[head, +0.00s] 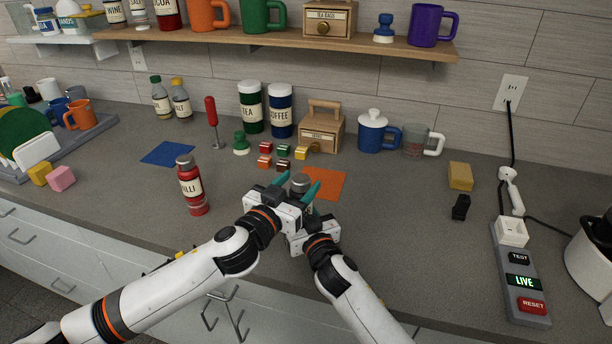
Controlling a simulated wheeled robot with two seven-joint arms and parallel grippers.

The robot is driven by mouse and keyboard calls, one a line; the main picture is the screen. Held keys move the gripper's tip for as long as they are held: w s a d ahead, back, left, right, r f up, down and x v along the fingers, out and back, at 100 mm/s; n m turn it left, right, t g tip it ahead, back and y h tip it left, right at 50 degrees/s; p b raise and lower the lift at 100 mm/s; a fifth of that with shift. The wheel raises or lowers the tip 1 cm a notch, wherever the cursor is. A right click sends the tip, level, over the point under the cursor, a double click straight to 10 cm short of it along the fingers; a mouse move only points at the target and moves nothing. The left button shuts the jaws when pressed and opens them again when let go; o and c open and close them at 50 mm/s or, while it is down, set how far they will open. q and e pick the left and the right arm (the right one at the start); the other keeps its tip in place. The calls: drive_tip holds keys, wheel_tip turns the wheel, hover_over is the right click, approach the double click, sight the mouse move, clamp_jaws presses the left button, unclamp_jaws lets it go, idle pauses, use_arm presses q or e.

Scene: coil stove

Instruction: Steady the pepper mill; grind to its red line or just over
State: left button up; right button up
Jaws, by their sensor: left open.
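A mill with a grey metal cap (300,180) stands on the counter by the left edge of an orange mat (328,184). I take it for the pepper mill; its body is mostly hidden by my grippers, and no red line shows. My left gripper (297,185) is open, with its teal fingers apart on either side of the mill near the cap. My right gripper (308,212) is close in front of the mill, lower down; its fingers are mostly hidden, so I cannot tell whether it grips.
A red chilli container (190,186) stands left of my grippers, near a blue mat (168,153). Small coloured blocks (283,151), canisters and a blue mug (372,135) are behind. A power strip (520,275) lies at right.

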sight(306, 177)
use_arm(q)
drive_tip(key=shift+x, duration=1.85)
drive_tip(key=c, duration=1)
drive_tip(key=shift+f+m+h, duration=0.1)
drive_tip(key=shift+m+h, duration=0.2)
drive_tip(key=shift+h, duration=0.1)
